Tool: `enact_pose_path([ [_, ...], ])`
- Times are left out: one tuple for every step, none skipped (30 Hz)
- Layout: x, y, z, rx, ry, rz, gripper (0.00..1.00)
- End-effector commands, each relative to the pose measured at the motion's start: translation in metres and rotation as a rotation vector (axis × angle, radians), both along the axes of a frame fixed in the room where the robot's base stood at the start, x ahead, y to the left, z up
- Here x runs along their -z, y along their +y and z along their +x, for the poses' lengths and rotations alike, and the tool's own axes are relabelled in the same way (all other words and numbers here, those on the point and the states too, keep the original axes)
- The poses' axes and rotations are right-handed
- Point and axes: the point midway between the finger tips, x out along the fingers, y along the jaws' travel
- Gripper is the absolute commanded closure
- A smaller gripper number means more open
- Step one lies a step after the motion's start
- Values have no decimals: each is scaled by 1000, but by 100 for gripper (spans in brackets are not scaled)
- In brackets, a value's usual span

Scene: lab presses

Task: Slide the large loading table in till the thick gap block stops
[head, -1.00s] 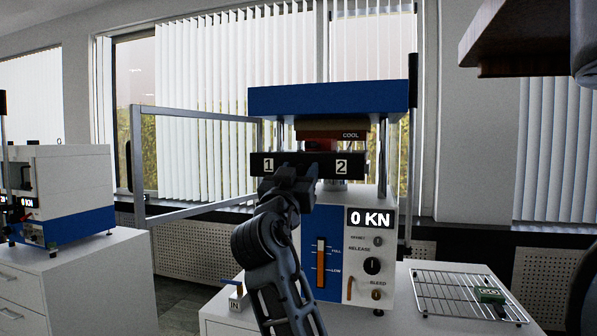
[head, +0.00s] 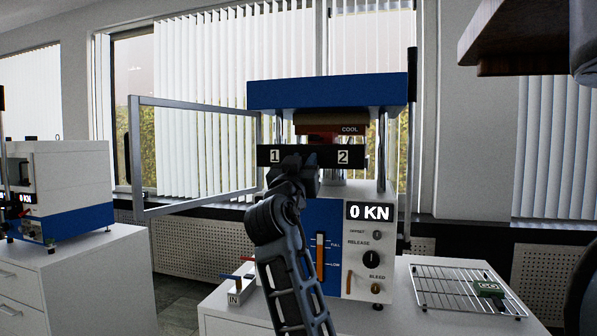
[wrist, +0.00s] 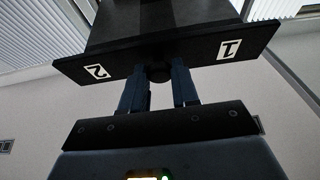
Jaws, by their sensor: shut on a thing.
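The large loading table (head: 310,157) is a black slab at the blue and white press, its front edge marked 1 and 2. In the wrist view its front edge (wrist: 185,56) and underside show from below. My gripper (head: 297,166) is at the middle of this front edge. Its two fingers (wrist: 160,88) are closed around a dark round knob (wrist: 159,72) on the edge. The table reaches in under the platen marked COOL (head: 349,129). I cannot make out the thick gap block; the table's rear part is hidden.
The press's open guard frame (head: 140,160) stands out to the left. A wire rack (head: 440,285) with a green block (head: 488,288) lies at right on the bench. A small IN switch box (head: 236,291) is at front left. A wooden shelf overhangs top right.

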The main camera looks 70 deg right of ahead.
Motion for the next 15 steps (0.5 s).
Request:
enact_pose_path([
  [4,-15,1,2,-2,-1,95],
  [4,-23,2,1,-3,-2,95],
  [4,-33,3,1,-3,-1,95],
  [3,-41,3,1,-3,-2,95],
  [3,-47,4,1,-1,-1,95],
  [2,-54,4,1,0,-1,95],
  [2,-58,5,0,-1,-2,95],
  [2,-62,5,0,-1,-1,95],
  [2,-66,6,-1,-1,0,95],
  [1,-68,6,-2,-1,0,95],
  [1,-69,6,-2,-2,-1,95],
  [0,-70,6,-2,-2,-1,95],
  [0,-70,6,-2,-2,-1,95],
  [0,-70,6,-2,-2,-1,95],
  [0,-70,6,-2,-2,-1,95],
])
